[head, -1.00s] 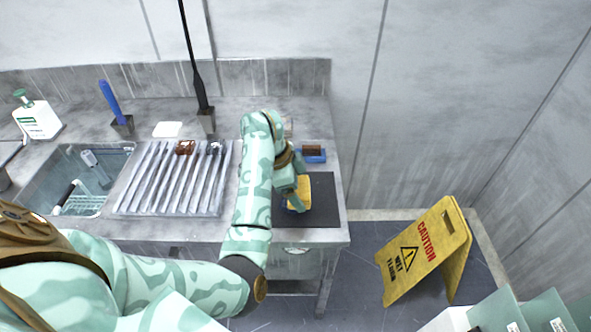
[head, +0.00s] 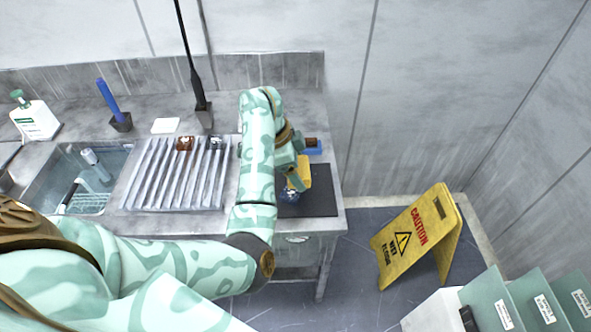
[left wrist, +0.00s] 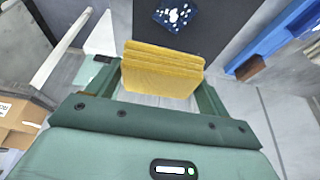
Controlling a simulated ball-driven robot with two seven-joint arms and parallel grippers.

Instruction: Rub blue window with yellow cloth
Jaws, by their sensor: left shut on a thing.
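My left gripper (head: 297,178) is shut on the yellow cloth (head: 304,172), a folded pad that also shows between the two fingers in the left wrist view (left wrist: 162,70). The blue window (left wrist: 176,14) is a small dark blue piece with white spots, lying on a black mat (left wrist: 225,30). In the head view the blue window (head: 289,194) is partly hidden by my left gripper. The cloth appears apart from the window, held above the mat (head: 320,203). My right gripper is not in view.
A blue holder with a brown block (head: 313,147) sits behind the mat. A ribbed drainboard (head: 175,190) and a sink (head: 95,178) lie to the left. A thin black pole (head: 203,112) stands behind. A yellow caution sign (head: 420,238) stands on the floor at the right.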

